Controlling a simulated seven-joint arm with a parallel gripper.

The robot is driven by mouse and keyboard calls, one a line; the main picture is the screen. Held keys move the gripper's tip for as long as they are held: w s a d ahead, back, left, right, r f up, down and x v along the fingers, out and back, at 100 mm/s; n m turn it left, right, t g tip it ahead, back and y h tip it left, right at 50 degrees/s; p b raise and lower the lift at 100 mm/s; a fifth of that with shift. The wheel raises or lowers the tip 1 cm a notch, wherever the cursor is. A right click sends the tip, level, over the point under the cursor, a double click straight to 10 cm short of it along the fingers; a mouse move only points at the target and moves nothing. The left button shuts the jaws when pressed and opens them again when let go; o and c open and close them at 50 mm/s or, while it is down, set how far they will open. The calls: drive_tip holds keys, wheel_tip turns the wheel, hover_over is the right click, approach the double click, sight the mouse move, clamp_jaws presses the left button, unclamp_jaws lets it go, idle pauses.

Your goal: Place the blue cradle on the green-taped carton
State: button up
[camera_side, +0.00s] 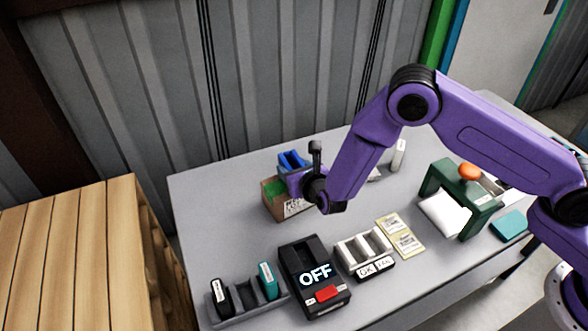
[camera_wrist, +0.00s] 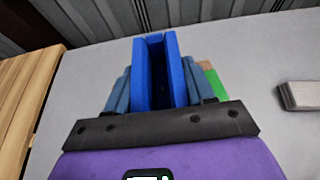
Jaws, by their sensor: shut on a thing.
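The blue cradle (camera_side: 292,160) is at the green-taped carton (camera_side: 270,202) near the back left of the table. My gripper (camera_side: 300,178) is shut on the cradle, and its fingers sit on both sides of it in the wrist view (camera_wrist: 160,92). The cradle (camera_wrist: 153,75) looks upright there, with its slot facing up. The carton is brown with green tape on top and a printed label; a bit of its green tape (camera_wrist: 216,84) shows right of the fingers. My gripper hides much of the carton, and I cannot tell whether the cradle touches it.
A black device reading OFF (camera_side: 313,275), a grey rack (camera_side: 250,308) and a white two-slot tray (camera_side: 362,247) stand in front. A green frame (camera_side: 474,190) is at the right. A white block (camera_wrist: 300,95) lies right of the carton. Table left of the carton is clear.

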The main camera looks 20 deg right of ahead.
drive_tip(key=shift+f, duration=0.25)
drive_tip(key=o, duration=1.1)
drive_tip(key=shift+r, duration=0.2)
drive_tip(key=v, duration=1.2)
